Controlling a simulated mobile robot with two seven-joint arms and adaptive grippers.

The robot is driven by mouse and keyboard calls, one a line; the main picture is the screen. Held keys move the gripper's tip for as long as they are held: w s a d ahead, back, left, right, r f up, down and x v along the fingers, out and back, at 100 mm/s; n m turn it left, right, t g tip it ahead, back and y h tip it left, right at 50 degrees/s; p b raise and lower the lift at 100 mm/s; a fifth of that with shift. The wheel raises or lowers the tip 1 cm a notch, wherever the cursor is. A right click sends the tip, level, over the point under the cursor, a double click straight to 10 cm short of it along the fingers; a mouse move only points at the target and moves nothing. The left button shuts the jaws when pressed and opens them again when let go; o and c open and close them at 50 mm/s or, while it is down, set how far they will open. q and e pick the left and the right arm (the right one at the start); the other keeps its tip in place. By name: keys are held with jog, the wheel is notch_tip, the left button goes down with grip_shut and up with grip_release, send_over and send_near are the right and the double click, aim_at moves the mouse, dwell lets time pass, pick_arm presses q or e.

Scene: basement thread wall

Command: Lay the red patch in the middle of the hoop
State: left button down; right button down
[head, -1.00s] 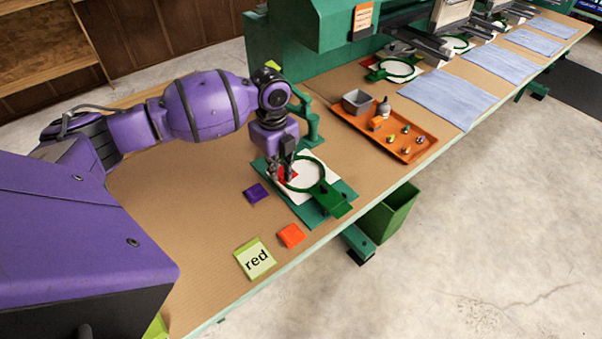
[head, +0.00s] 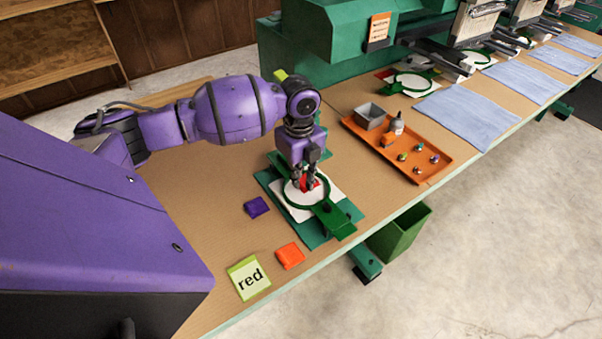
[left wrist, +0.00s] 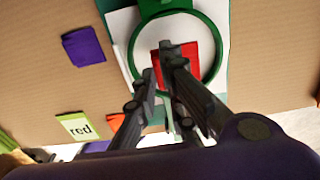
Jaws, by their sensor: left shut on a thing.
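The red patch (head: 317,184) is inside the green hoop (head: 328,200), over white cloth (head: 330,188). In the left wrist view, the red patch (left wrist: 190,60) sits within the ring of the hoop (left wrist: 223,50), a little toward the gripper side of its middle. My left gripper (head: 304,186) reaches down into the hoop. In the left wrist view its fingertips (left wrist: 160,62) are shut on the red patch and cover part of it. I cannot tell whether the patch touches the cloth. My right gripper is not in view.
A purple patch (head: 257,207) and an orange patch (head: 290,255) lie left of the hoop, near a card reading "red" (head: 249,279). An orange tray (head: 432,160) holds a grey bin and small items. A green bin (head: 400,235) stands below the table edge.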

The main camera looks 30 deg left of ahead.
pick_arm(q)
jog(key=shift+r, duration=0.15)
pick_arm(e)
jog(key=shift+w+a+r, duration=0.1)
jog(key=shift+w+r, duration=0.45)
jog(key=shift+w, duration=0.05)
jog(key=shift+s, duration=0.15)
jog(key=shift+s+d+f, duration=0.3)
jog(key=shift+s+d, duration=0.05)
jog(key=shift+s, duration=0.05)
pick_arm(q)
jog(key=shift+f, duration=0.2)
jog(key=shift+f, duration=1.65)
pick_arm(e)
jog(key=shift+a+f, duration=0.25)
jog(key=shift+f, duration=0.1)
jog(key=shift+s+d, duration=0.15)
